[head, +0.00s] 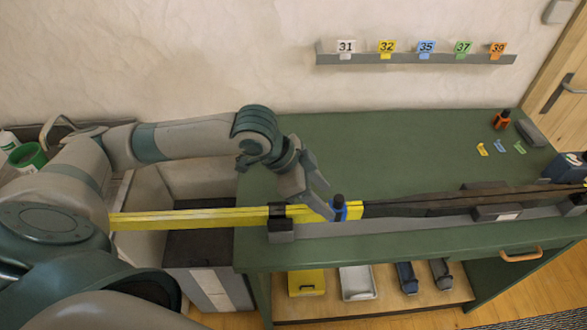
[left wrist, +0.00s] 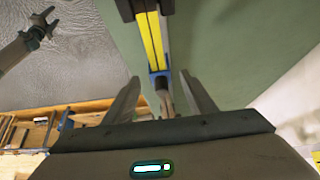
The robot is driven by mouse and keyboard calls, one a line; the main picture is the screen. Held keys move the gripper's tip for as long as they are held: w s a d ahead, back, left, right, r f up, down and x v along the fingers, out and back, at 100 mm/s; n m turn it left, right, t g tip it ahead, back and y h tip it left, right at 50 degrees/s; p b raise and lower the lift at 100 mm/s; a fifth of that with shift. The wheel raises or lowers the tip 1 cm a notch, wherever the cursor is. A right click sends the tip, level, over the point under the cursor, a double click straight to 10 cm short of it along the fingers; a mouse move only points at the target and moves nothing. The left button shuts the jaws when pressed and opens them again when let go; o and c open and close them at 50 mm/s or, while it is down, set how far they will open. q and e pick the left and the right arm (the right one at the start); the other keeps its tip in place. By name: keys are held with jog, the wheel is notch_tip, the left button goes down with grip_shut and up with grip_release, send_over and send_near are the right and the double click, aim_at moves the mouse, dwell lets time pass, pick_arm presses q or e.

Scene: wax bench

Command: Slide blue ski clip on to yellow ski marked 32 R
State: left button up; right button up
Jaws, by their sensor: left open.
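The yellow skis (head: 190,217) lie lengthwise along the front of the green bench and stick out past its left end. A blue clip (head: 341,213) with a dark upper part sits at their right end, where dark skis continue. I cannot tell whether it is around or only against the yellow ski. My left gripper (head: 325,198) is open just left of the clip, fingers pointing down. In the left wrist view the clip (left wrist: 158,75) shows between the open fingers. No 32 R marking is readable on the skis. My right gripper (left wrist: 41,28) is small in the left wrist view.
A dark support (head: 281,229) holds the skis near the bench's left end. A wall rail (head: 415,59) carries numbered tags, including a yellow 32 (head: 387,47). The bench's middle back is clear.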

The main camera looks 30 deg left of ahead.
pick_arm(q)
jog(key=b+v, duration=0.2)
jog(key=v, duration=1)
jog(key=shift+r, duration=0.25)
jog(key=shift+s+a+f, duration=0.1)
jog(key=shift+s, duration=0.05)
dwell(0.3)
